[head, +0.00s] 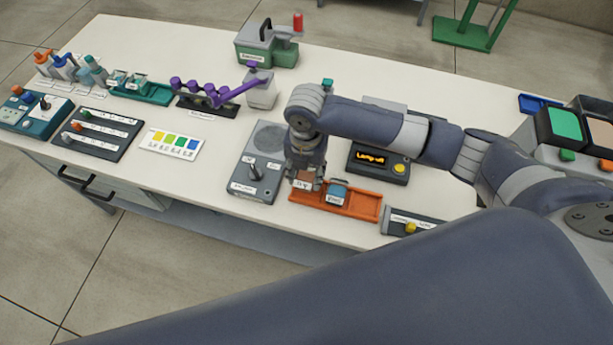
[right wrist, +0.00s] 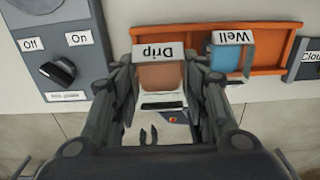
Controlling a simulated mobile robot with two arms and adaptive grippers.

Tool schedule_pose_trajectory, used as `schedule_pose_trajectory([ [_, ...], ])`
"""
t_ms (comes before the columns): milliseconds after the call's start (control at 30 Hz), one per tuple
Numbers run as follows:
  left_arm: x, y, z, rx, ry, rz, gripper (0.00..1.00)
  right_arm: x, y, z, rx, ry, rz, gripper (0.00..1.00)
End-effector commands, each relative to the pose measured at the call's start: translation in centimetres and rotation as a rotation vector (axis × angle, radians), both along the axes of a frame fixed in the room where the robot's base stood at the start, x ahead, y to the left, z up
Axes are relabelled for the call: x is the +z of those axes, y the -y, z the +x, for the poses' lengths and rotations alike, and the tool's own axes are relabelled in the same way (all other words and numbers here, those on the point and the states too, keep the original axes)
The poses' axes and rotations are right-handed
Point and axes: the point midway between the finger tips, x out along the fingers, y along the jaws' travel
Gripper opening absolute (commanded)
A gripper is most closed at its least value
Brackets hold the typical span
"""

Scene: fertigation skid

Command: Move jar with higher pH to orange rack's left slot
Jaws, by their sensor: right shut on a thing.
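The orange rack (head: 352,210) lies near the table's front edge and also shows in the right wrist view (right wrist: 275,42). My right gripper (right wrist: 165,95) is shut on the Drip jar (right wrist: 160,77), which has orange-brown contents; the fingers are on either side of it. In the head view the Drip jar (head: 305,182) is at the rack's left end, under my gripper (head: 305,172). I cannot tell if it is fully seated. The Well jar (head: 336,192), with blue contents, stands right of it in the rack, also in the right wrist view (right wrist: 226,60). My left gripper is out of view.
A grey stirrer-like device (head: 258,170) with a knob is left of the rack. A lamp box (head: 380,163) reading "Lamp off" is behind it. A grey box with a yellow knob (head: 411,227) is right of it. A colour chart (head: 172,144) lies further left.

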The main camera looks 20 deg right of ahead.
Motion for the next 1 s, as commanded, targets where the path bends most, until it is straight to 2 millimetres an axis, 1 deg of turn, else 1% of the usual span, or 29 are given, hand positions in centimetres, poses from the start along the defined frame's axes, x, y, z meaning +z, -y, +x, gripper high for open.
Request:
schedule_pose_trajectory([
  [33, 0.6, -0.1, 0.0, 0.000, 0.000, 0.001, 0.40, -0.6, 0.2, -0.1, -0.002, -0.005, -0.002, 0.15],
  [100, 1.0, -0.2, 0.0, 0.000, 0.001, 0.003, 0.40, -1.8, 0.1, -0.2, -0.002, -0.005, -0.002, 0.15],
  [233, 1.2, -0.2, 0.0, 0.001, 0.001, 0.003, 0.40, -3.2, 0.1, 0.0, -0.001, -0.001, -0.001, 0.15],
  [633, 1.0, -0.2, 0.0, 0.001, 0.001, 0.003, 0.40, -3.8, 0.1, 0.0, -0.001, 0.001, -0.002, 0.15],
  [667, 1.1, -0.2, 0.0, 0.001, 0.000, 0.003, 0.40, -3.8, 0.1, 0.0, -0.001, 0.001, -0.002, 0.48],
  [700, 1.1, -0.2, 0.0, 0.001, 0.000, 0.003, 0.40, -3.8, 0.1, 0.0, -0.001, 0.001, -0.002, 0.50],
  [1000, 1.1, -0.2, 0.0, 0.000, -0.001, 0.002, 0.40, -3.7, 0.1, 0.0, -0.001, 0.001, -0.002, 0.50],
])
